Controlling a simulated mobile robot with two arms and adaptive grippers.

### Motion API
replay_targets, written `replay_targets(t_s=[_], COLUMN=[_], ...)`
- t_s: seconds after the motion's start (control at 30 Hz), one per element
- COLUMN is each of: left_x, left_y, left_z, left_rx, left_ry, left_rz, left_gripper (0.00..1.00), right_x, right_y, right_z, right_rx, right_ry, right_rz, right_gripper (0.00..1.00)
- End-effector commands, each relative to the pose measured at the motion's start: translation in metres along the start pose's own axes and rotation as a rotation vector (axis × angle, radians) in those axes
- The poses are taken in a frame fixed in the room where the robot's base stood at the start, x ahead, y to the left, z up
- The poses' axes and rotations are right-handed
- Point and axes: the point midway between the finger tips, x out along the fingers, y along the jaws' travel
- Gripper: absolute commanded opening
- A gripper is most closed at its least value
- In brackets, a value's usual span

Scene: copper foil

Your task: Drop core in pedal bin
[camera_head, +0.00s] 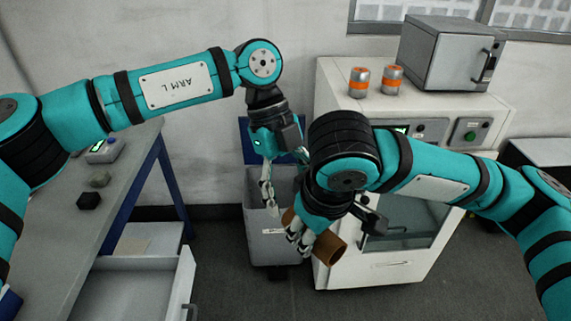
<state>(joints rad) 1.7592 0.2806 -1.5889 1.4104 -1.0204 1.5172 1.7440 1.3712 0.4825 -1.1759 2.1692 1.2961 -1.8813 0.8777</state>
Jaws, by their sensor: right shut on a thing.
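The core is a brown tube (330,247), held tilted, with its open end toward the lower right and its other end showing left of the fingers. My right gripper (304,238) is shut on it, in front of the white cabinet's left edge. The pedal bin is a grey bin (262,240) on the floor left of the cabinet, with a blue lid (247,150) standing up behind it. My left gripper (268,192) points down over the bin's mouth, left of the core. Its finger opening is unclear. The arms hide part of the bin's rim and inside.
A white cabinet (405,258) with a glass door stands right of the bin. It carries two orange-banded cans (359,83) and a grey oven-like box (440,55). A grey workbench (75,225) and an open drawer (135,285) are at left. Floor shows in front of the bin.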

Motion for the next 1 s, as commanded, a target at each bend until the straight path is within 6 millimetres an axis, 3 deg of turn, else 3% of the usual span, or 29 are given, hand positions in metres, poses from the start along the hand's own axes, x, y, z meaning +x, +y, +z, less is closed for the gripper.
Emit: replay_targets(t_s=[0.1, 0.3, 0.67, 1.0], left_x=[0.021, 0.042, 0.047, 0.047], left_y=[0.000, 0.000, -0.001, -0.001], left_z=[-0.001, -0.001, -0.001, -0.001], left_rx=[0.003, 0.002, 0.002, 0.002], left_ry=[0.002, 0.001, 0.001, 0.001], left_rz=[0.001, 0.000, -0.002, -0.003], left_gripper=[0.70, 0.70, 0.70, 0.28], right_x=[0.000, 0.000, 0.000, 0.000], right_y=[0.000, 0.000, 0.000, -0.001], right_z=[0.000, 0.000, 0.000, 0.000], right_rx=[0.000, 0.000, 0.000, -0.002], right_ry=[0.000, 0.000, 0.000, 0.001], right_rz=[0.000, 0.000, 0.000, -0.002], right_gripper=[0.15, 0.15, 0.15, 0.15])
